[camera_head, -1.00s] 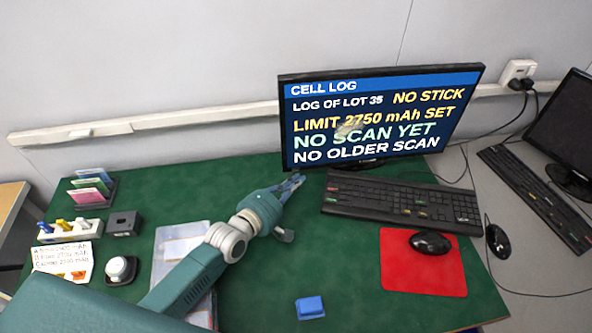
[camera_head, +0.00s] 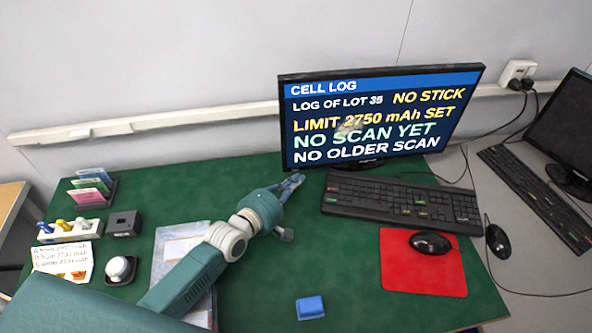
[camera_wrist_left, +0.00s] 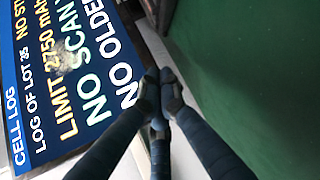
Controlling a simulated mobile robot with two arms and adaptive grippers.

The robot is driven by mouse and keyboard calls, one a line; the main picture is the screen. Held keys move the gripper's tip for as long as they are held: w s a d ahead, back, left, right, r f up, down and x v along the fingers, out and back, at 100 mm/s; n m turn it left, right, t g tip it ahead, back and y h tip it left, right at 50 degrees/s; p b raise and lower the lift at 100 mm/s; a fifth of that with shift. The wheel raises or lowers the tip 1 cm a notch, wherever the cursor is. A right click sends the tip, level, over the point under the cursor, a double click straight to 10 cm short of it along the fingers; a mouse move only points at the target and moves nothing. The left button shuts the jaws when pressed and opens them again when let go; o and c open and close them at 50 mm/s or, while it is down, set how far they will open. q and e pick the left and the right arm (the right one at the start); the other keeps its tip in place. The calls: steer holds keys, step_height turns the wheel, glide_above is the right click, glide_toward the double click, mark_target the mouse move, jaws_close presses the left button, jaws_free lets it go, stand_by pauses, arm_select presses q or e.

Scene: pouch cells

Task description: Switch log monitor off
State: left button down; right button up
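The log monitor (camera_head: 462,105) stands at the back of the green desk and is lit. Its screen reads CELL LOG, LOG OF LOT 35, NO STICK, LIMIT 2750 mAh SET, NO SCAN YET and NO OLDER SCAN. My left gripper (camera_head: 298,180) is just in front of and below the monitor's lower left corner. In the left wrist view its fingertips (camera_wrist_left: 160,76) are together with nothing seen between them, close by the screen (camera_wrist_left: 62,70). I cannot tell whether they touch the monitor. No power button can be made out. My right gripper is not in view.
A keyboard (camera_head: 400,201) lies before the monitor, with a mouse (camera_head: 430,242) on a red mat (camera_head: 400,270). A blue block (camera_head: 310,307) lies at the front. Card holders, a paper note (camera_head: 62,261) and small stands fill the left. A second monitor (camera_head: 567,130) is dark.

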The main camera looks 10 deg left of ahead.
arm_select(q)
steer(key=shift+w+a, duration=0.15)
steer(key=shift+w, duration=0.15)
steer(key=shift+w+a, duration=0.15)
steer(key=shift+w, duration=0.15)
stand_by(0.7)
steer(key=shift+s, duration=0.1)
steer(key=shift+s+d+p, duration=0.25)
steer(key=shift+s+p, duration=0.1)
steer(key=shift+s, duration=0.25)
steer(key=shift+d, duration=0.1)
steer(key=shift+s+d+r+p, duration=0.1)
steer(key=shift+s+d+p, duration=0.15)
steer(key=shift+s+p, duration=0.25)
steer(key=shift+s+d+f+p, duration=0.1)
steer(key=shift+s+d+p, duration=0.2)
steer(key=shift+s, duration=0.4)
steer(key=shift+s+d+r+p, duration=0.1)
steer(key=shift+s+d+p, duration=0.05)
steer(key=shift+s+p, duration=0.4)
steer(key=shift+s+d, duration=0.25)
steer(key=shift+s, duration=0.3)
